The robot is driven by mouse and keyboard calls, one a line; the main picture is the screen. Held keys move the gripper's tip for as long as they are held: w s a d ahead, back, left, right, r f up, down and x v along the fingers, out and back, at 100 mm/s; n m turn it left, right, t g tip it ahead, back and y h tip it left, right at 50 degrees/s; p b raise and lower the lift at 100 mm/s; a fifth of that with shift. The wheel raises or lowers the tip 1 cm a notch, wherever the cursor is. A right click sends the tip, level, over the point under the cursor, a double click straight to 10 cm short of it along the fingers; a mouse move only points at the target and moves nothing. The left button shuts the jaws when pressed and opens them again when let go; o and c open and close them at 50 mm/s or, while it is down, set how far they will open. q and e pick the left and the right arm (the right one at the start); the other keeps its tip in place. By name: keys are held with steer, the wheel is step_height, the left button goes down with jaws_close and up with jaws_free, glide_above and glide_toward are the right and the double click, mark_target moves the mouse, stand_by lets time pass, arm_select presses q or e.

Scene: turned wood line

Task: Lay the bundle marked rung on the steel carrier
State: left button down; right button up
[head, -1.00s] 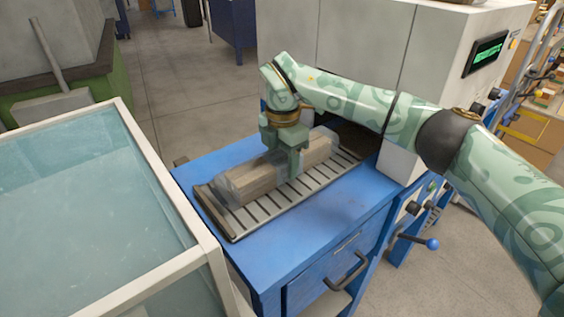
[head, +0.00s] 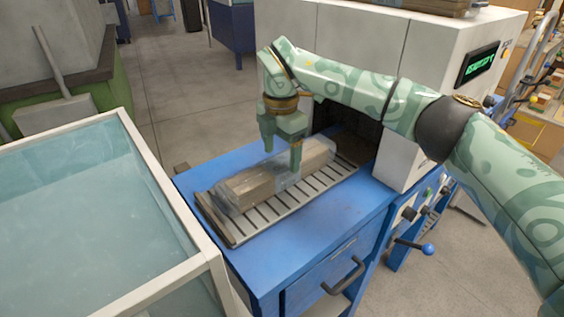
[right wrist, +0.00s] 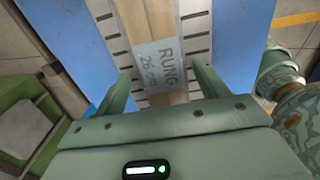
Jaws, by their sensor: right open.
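The bundle of wood pieces (head: 248,187), wrapped in clear film, lies lengthwise on the slatted steel carrier (head: 273,217). In the right wrist view its label (right wrist: 160,62) reads RUNG, 26 cm. Slats of the carrier show on both sides of it there (right wrist: 198,24). My right gripper (head: 281,160) is open and empty above the bundle, pointing down. In the right wrist view its two fingers (right wrist: 163,78) stand apart, one to each side of the bundle. My left gripper is out of view.
The carrier rests on a blue cabinet top (head: 318,212) before the dark opening of a pale machine (head: 345,50) with a green display. A clear-walled tank (head: 90,210) with a pale frame stands at the left, close to the cabinet.

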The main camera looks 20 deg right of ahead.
mark_target(281, 163)
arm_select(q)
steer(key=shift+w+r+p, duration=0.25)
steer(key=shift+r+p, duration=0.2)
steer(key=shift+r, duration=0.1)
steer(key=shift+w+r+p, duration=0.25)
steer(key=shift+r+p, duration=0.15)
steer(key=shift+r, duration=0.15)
arm_select(e)
step_height(281, 163, up, 7)
steer(key=shift+r, duration=0.2)
